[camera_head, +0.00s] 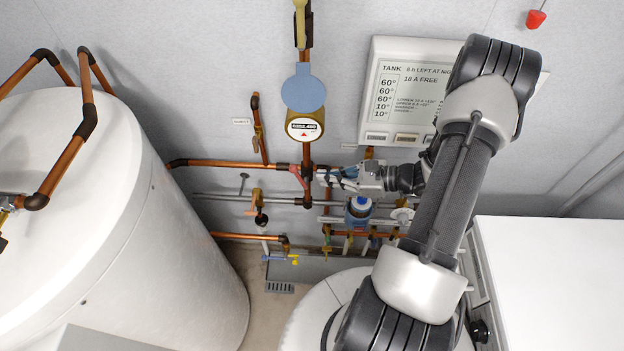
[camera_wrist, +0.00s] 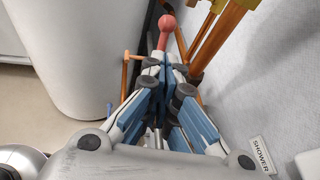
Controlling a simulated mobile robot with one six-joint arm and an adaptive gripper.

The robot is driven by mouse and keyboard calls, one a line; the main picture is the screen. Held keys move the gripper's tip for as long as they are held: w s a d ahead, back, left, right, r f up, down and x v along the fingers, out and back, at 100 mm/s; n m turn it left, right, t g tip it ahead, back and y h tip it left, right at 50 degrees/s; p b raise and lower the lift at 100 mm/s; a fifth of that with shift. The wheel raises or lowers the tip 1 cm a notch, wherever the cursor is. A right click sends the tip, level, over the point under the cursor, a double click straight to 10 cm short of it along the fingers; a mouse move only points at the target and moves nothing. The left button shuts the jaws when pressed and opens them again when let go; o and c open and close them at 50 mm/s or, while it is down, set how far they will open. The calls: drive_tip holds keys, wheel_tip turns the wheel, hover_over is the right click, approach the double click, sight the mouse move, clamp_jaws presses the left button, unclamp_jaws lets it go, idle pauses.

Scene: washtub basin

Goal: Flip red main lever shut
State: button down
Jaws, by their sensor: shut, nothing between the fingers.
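The red lever (camera_head: 299,177) sits on the copper pipe below the round water meter in the head view. In the wrist view its round red end (camera_wrist: 167,23) shows just beyond my fingertips. My gripper (camera_head: 326,177) is shut and empty, immediately to the right of the lever in the head view. In the wrist view my gripper (camera_wrist: 165,62) has its blue-padded fingers together, pointing at the red end. I cannot tell whether the fingertips touch the lever. They partly hide its lower part in the wrist view.
A white tank (camera_head: 120,210) fills the left. The water meter (camera_head: 304,126) with its blue lid is above the lever. A tank panel (camera_head: 410,90) hangs on the wall at right. Several pipes and small valves lie below the lever. A SHOWER label (camera_wrist: 262,154) is at lower right.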

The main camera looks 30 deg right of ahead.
sight(301, 178)
drive_tip(key=shift+b+x, duration=0.5)
drive_tip(key=shift+x, duration=1.9)
drive_tip(key=shift+w+r, duration=0.1)
drive_tip(key=shift+r, duration=0.05)
drive_tip(key=shift+a+p, duration=0.2)
drive_tip(key=shift+p, duration=0.15)
drive_tip(key=shift+g+h, duration=0.3)
